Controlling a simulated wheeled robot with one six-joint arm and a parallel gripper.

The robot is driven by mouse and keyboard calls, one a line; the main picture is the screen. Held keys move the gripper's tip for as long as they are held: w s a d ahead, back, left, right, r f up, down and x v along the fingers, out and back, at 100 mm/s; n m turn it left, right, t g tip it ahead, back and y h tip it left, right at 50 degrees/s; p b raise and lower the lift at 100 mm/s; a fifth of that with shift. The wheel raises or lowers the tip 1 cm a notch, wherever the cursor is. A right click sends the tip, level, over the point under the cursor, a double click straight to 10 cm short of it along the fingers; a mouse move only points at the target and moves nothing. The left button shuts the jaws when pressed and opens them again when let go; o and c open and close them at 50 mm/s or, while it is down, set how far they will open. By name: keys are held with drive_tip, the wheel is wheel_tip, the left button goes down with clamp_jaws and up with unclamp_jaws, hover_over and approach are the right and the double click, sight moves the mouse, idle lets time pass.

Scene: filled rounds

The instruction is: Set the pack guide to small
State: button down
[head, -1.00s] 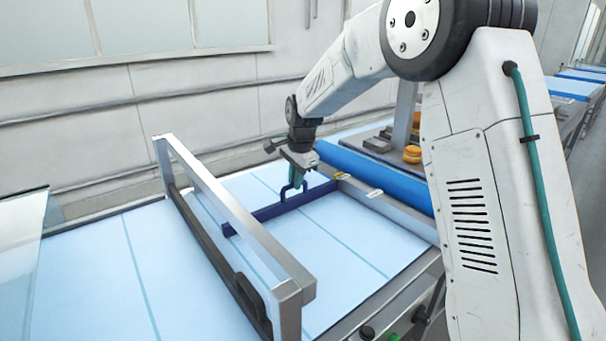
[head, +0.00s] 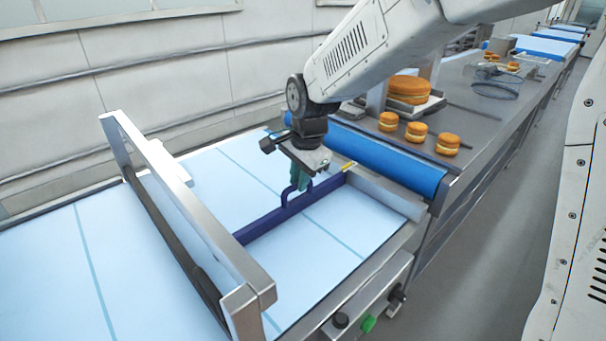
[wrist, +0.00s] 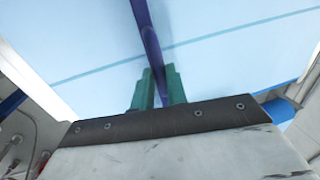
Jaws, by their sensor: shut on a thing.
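The pack guide is a dark blue bar (head: 265,222) lying across the pale blue belt, with a raised loop handle (head: 289,193). Its far right end is at the grey rail, close to a small yellow mark (head: 349,166). My gripper (head: 301,184) is at the handle, its green fingers pointing down. In the wrist view the green fingers (wrist: 158,75) are closed on both sides of the blue handle bar (wrist: 150,38). No size lettering can be read in these views.
A metal frame (head: 190,215) arches over the belt (head: 330,225) left of the guide. A blue roller (head: 385,160) lies to the right, with orange filled rounds (head: 415,131) on a steel table beyond. A green button (head: 368,324) is on the front side.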

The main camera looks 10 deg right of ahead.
drive_tip(key=c, duration=1.4)
unclamp_jaws()
drive_tip(key=shift+r, duration=0.1)
wheel_tip(320, 180, up, 8)
drive_tip(key=s, duration=0.1)
drive_tip(key=shift+d+f, duration=0.25)
drive_tip(key=shift+d, duration=0.2)
drive_tip(key=shift+s, duration=0.1)
drive_tip(key=s+d+n, duration=0.3)
drive_tip(key=s+d, duration=0.3)
drive_tip(key=s, duration=0.3)
drive_tip(key=s+d+r+n, duration=0.1)
drive_tip(key=s+d+n, duration=0.3)
drive_tip(key=s+d, duration=0.3)
drive_tip(key=s+d+n+h, duration=0.1)
drive_tip(key=s+d+n, duration=0.2)
drive_tip(key=s+d, duration=0.4)
drive_tip(key=s, duration=0.6)
drive_tip(key=shift+r+n, duration=0.4)
